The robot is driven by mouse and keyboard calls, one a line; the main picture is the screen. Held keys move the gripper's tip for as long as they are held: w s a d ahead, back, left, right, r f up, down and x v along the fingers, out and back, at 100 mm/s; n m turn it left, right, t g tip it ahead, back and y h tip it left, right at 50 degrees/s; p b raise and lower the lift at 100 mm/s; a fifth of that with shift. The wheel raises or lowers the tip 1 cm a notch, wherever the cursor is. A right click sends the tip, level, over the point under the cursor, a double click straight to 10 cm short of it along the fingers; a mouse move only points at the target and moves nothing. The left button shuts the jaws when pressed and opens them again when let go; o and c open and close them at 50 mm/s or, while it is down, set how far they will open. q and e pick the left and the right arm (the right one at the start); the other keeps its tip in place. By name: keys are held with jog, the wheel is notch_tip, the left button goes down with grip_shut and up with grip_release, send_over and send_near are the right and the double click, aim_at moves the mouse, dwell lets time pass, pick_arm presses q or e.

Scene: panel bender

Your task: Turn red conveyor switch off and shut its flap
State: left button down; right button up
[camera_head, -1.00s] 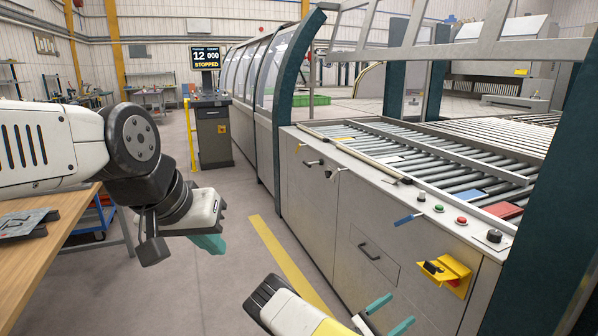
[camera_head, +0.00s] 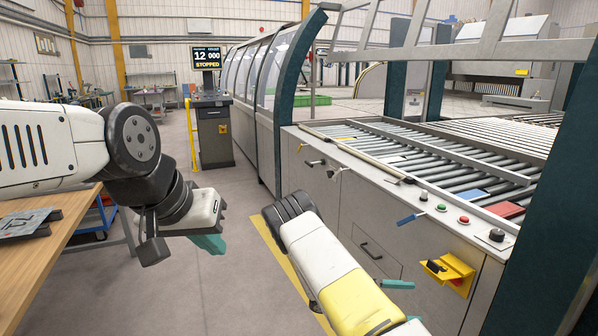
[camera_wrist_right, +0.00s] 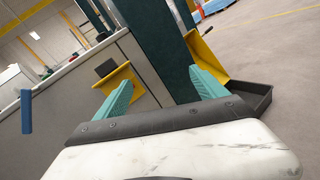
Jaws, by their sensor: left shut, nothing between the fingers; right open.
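A yellow switch box (camera_head: 448,272) with its flap standing open is on the grey front panel at the lower right. A black part (camera_head: 436,266) sits at its upper left, and a small red spot shows on the yellow; the switch's position is too small to tell. In the right wrist view the yellow box (camera_wrist_right: 120,78) is partly behind the left-hand teal finger. My right gripper (camera_wrist_right: 160,83) is open and empty, pointing towards the panel; its fingers are mostly hidden in the head view. My left gripper (camera_head: 208,243) is shut and empty, over the floor at left.
A green button (camera_head: 441,208), a red button (camera_head: 463,219) and a black knob (camera_head: 496,235) sit on the ledge above the box. A blue tag (camera_head: 410,219) sticks out from the panel. A dark green post (camera_head: 535,220) stands right of the box. A wooden table (camera_head: 60,240) is at left.

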jog(key=s+a+r+m+t+y, duration=0.2)
jog(key=s+a+r+m+y, duration=0.2)
jog(key=r, duration=0.7)
jog(key=s+a+r+m+t+y, duration=0.3)
jog(key=s+a+r+y, duration=0.4)
jog(key=r, duration=0.4)
jog(key=s+a+r+m+t+y, duration=0.3)
jog(key=s+a+r+m+y, duration=0.2)
jog(key=s+r+y, duration=0.3)
notch_tip(320, 180, up, 4)
jog(key=shift+a+r+m+y, duration=0.1)
jog(key=shift+a+m+y, duration=0.2)
jog(key=shift+y, duration=0.2)
jog(key=shift+s, duration=0.1)
